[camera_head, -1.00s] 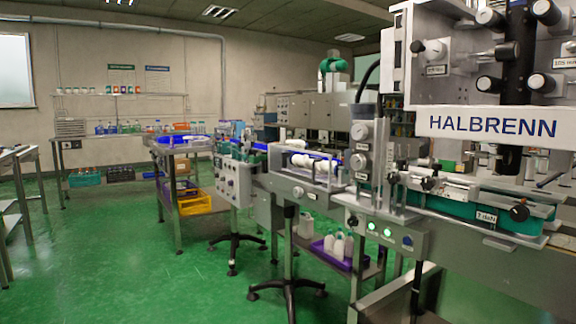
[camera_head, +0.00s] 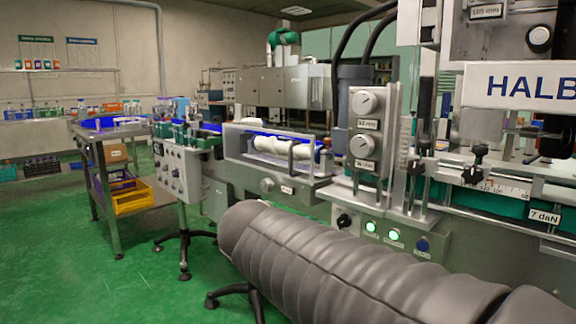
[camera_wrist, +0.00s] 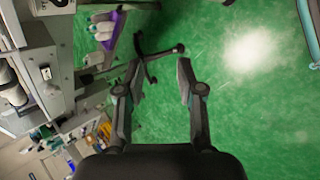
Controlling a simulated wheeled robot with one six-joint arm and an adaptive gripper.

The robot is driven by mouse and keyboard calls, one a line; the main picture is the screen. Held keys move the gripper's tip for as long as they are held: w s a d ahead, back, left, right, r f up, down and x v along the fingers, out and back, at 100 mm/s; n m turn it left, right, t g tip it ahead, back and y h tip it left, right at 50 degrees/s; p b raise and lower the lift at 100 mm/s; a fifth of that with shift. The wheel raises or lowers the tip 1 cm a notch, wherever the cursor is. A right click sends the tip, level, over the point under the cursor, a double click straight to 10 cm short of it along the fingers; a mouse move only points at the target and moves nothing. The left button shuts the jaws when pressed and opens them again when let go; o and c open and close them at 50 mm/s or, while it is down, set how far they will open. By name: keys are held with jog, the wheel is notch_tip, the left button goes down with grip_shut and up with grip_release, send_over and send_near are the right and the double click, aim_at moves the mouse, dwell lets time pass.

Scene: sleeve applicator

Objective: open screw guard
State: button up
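The screw guard (camera_head: 236,143) is a clear, metal-framed cover on the machine, left of centre in the head view. It appears closed over a white feed screw (camera_head: 270,146). A light grey bar stands at its right part. My gripper (camera_wrist: 158,75) shows in the wrist view with its two dark fingers apart and nothing between them. It hangs over green floor beside the machine, away from the guard. The gripper is not visible in the head view, where only my grey sleeved arm crosses the lower right.
A column with dials (camera_head: 366,125) stands right of the guard. Lit green buttons (camera_head: 393,234) sit below it on the machine front. A cart with a yellow crate (camera_head: 133,198) stands at left. Black stand feet (camera_head: 186,240) reach onto the floor. The floor at lower left is clear.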

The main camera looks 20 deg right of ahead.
jog(key=w+d+r+n+t+h+b, duration=0.2)
jog(key=w+r+n+h, duration=0.3)
jog(key=w+r+n, duration=0.5)
jog(key=n+t+h, duration=0.2)
jog(key=n+h, duration=0.1)
jog(key=h, duration=0.1)
send_near(290, 159)
jog(key=x, duration=1)
jog(key=shift+w+d+b, duration=0.2)
jog(key=shift+d+b, duration=0.05)
jog(key=shift+b, duration=0.1)
grip_shut()
